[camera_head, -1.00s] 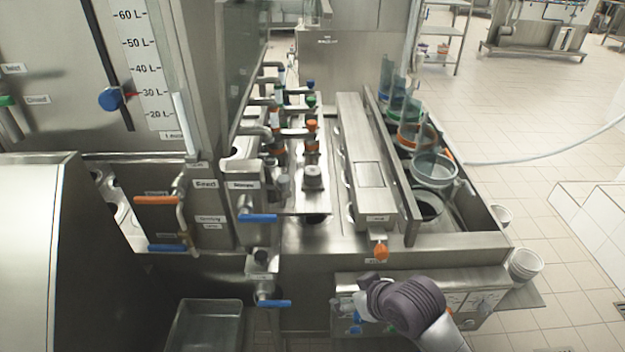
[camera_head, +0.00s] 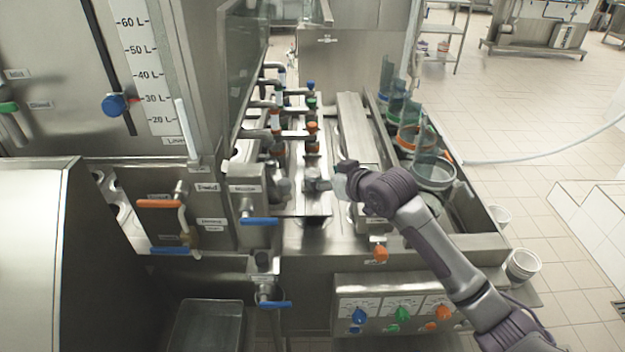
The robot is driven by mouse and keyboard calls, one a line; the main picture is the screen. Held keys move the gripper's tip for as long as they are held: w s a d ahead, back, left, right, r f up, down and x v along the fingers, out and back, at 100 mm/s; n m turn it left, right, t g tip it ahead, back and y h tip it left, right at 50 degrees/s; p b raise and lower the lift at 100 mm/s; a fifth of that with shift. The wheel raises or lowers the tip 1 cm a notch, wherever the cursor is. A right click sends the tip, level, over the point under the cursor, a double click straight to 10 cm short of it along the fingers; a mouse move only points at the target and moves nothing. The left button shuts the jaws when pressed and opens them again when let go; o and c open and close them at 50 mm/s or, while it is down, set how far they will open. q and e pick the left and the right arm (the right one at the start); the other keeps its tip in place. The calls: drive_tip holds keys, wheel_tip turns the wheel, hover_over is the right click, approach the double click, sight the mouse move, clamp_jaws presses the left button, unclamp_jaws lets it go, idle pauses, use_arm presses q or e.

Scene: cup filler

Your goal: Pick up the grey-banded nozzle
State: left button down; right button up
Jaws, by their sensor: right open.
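A short grey piece that looks like the grey-banded nozzle (camera_head: 312,184) stands on the narrow steel strip in the middle of the filler, nearest in a row of colour-marked pieces. My right gripper (camera_head: 328,182) is just to its right, reaching in from the right with its fingertips pointing left at the nozzle. The gripper is open. At this size I cannot tell whether the fingers are around the nozzle or only beside it. The gripper partly hides the nozzle's right side. My left gripper is not in view.
Orange (camera_head: 312,127), green (camera_head: 312,103) and blue (camera_head: 311,86) marked pieces stand farther back in the row. A raised steel channel (camera_head: 355,130) runs to the right, under my arm. A blue valve handle (camera_head: 259,221) projects in front. Banded clear containers (camera_head: 433,172) stand at the right.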

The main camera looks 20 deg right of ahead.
sight(317, 176)
drive_tip(key=shift+w+a+f, duration=0.1)
drive_tip(key=shift+w+f, duration=0.05)
drive_tip(key=shift+w, duration=0.15)
drive_tip(key=shift+w+a+f+p, duration=0.15)
drive_tip(key=shift+w+f+p, duration=0.05)
drive_tip(key=shift+w+p, duration=0.2)
drive_tip(key=p+x, duration=0.1)
drive_tip(key=x, duration=0.2)
drive_tip(key=shift+w+f, duration=0.1)
drive_tip(key=shift+f, duration=0.15)
drive_tip(key=shift+w+a+f, duration=0.2)
drive_tip(key=shift+w+f, duration=0.1)
drive_tip(key=shift+w, duration=0.05)
clamp_jaws()
drive_tip(key=shift+r, duration=0.1)
